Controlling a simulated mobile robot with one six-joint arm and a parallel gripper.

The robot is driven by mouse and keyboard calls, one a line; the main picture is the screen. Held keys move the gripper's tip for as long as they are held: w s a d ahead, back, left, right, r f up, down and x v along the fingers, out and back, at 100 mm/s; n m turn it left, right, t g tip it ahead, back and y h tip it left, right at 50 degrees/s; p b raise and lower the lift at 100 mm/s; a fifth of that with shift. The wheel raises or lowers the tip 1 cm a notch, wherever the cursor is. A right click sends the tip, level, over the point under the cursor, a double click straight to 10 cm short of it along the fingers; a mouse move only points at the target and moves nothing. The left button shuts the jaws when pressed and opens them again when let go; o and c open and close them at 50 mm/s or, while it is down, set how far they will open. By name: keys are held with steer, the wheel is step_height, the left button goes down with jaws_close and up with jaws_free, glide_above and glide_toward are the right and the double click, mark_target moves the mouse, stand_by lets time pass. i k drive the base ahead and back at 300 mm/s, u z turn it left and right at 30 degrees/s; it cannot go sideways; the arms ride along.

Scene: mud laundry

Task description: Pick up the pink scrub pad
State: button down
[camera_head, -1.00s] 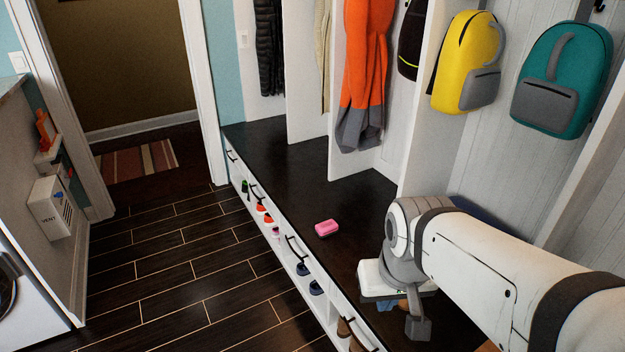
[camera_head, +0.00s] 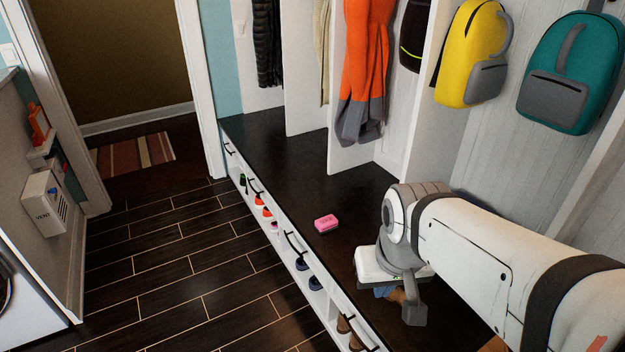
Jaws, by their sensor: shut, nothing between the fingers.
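The pink scrub pad (camera_head: 326,223) lies flat on the dark bench top (camera_head: 290,179), near the bench's front edge. It has a darker underside. My arm reaches in from the right, and its end with my gripper (camera_head: 412,312) hangs over the bench, to the right of the pad and nearer the camera. My gripper is apart from the pad and appears shut and empty. The fingertips are partly hidden by the wrist and are hard to make out.
Something blue and brown (camera_head: 393,293) lies beneath my wrist, partly hidden. Shoes (camera_head: 303,264) sit in cubbies below the bench edge. White dividers (camera_head: 352,150) rise behind the bench; an orange garment (camera_head: 364,70) and backpacks (camera_head: 470,55) hang there. Bench around the pad is clear.

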mark_target(328, 223)
steer(key=u, duration=1.45)
steer(key=i, duration=3.35)
steer(key=z, duration=2.7)
